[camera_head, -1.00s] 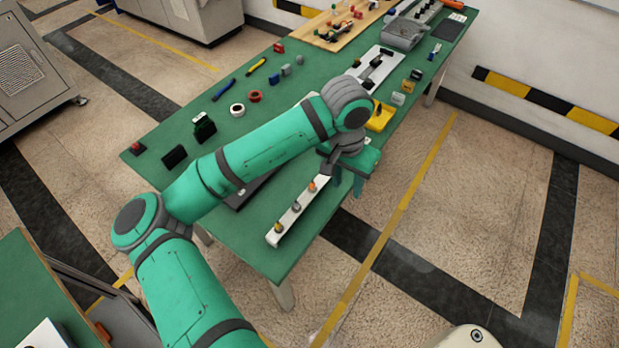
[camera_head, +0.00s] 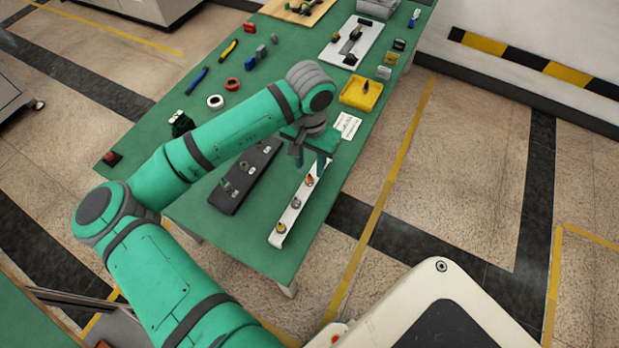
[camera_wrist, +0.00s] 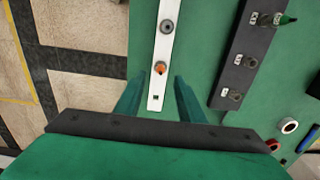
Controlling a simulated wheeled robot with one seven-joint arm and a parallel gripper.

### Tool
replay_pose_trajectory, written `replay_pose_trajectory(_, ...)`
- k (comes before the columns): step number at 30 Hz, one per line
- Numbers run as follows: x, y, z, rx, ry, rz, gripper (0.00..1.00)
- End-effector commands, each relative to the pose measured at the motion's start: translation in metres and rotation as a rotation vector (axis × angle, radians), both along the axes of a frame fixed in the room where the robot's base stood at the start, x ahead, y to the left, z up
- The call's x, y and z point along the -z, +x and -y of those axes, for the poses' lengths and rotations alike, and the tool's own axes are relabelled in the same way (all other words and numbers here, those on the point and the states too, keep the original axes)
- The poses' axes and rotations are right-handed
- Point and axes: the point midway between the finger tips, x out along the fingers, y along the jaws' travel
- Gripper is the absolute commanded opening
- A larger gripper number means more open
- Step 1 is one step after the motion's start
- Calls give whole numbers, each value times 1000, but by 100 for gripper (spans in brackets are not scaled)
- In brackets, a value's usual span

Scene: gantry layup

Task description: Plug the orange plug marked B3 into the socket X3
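The orange plug (camera_wrist: 160,67) stands in a white strip (camera_wrist: 154,103); its marking is not readable. In the head view the orange plug (camera_head: 309,180) is near the strip's far end, just below my gripper (camera_head: 310,162). In the wrist view my gripper (camera_wrist: 160,81) is open and empty, its fingers to either side of the strip, with the orange plug just ahead of the fingertips. A dark socket strip (camera_wrist: 243,45) lies to the right, with several sockets and small white labels, too small to read surely. A green plug (camera_wrist: 287,19) is at its top socket.
A grey plug (camera_wrist: 166,26) stands farther along the white strip, and a yellowish plug (camera_head: 281,228) at its near end. A yellow tray (camera_head: 361,93), a white printed card (camera_head: 347,125) and tape rings (camera_head: 215,102) lie on the green table. The near table end is clear.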

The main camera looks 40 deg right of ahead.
Motion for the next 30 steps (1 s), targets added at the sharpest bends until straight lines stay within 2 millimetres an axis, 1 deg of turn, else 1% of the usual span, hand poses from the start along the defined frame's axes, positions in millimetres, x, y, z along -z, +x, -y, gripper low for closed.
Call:
replay_pose_trajectory(5,12,0,-2,-4,2,-1,36)
replay_pose_trajectory(9,32,-1,-1,-5,1,0,36)
replay_pose_trajectory(13,48,-1,-1,-7,1,0,36)
replay_pose_trajectory(17,54,-1,-1,-7,0,0,36)
replay_pose_trajectory(23,54,-1,-1,-6,-1,0,36)
replay_pose_trajectory(26,54,-1,-1,-6,-1,0,14)
replay_pose_trajectory(27,54,-1,-1,-6,-1,0,5)
replay_pose_trajectory(28,54,-1,-1,-6,-1,0,0)
replay_pose_trajectory(30,54,-1,-1,-6,-1,0,0)
